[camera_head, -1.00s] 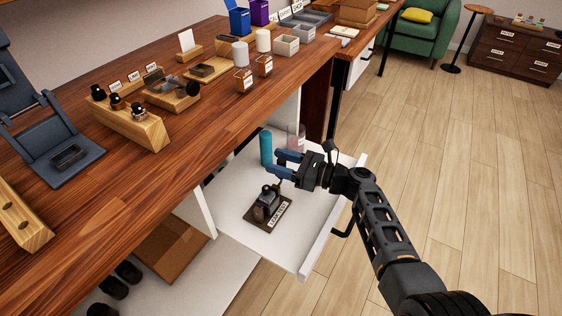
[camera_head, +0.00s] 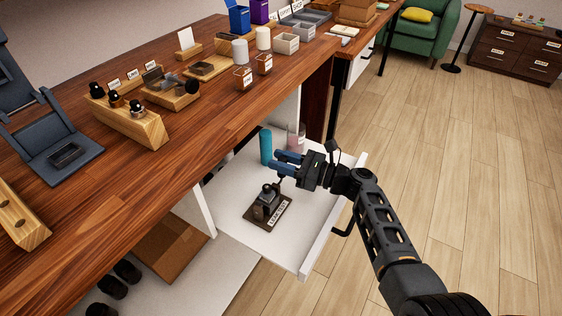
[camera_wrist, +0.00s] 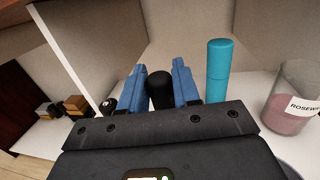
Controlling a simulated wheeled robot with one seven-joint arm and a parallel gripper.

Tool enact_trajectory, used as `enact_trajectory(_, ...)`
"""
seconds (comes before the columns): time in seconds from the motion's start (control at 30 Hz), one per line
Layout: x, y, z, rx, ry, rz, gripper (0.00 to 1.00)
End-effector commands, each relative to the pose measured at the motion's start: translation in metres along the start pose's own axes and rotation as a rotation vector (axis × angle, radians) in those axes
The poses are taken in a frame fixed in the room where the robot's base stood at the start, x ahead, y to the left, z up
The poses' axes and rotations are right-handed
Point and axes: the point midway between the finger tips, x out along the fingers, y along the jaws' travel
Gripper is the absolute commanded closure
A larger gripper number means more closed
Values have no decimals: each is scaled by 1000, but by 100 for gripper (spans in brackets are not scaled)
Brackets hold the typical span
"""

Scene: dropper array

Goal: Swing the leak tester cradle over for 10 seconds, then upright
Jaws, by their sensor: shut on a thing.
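The leak tester (camera_head: 267,206) is a dark device on a brown base with a white label. It stands in the open white drawer, its cradle looking roughly upright. A thin dark lever rises from it towards my fingers. My gripper (camera_head: 277,167) is above and behind it, its blue fingers pointing left. In the wrist view my gripper (camera_wrist: 157,78) has its fingers on both sides of a black rounded knob (camera_wrist: 160,92), shut on it. The cradle body is hidden in the wrist view.
In the drawer (camera_head: 235,225), a teal cylinder (camera_head: 266,147) and a pinkish labelled jar (camera_head: 296,137) stand close behind my fingers. The wooden worktop (camera_head: 130,180) overhangs the left side. Open floor (camera_head: 450,200) lies right of the drawer.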

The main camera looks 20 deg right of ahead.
Motion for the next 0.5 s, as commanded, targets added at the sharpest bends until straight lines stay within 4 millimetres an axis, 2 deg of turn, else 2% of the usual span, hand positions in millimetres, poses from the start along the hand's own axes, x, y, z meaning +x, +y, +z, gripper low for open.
enact_trajectory(0.03,-2,0,-6,-3,-25,1,100)
enact_trajectory(0.13,-7,1,-8,-14,-85,1,100)
enact_trajectory(0.5,-19,3,-4,-39,-234,1,100)
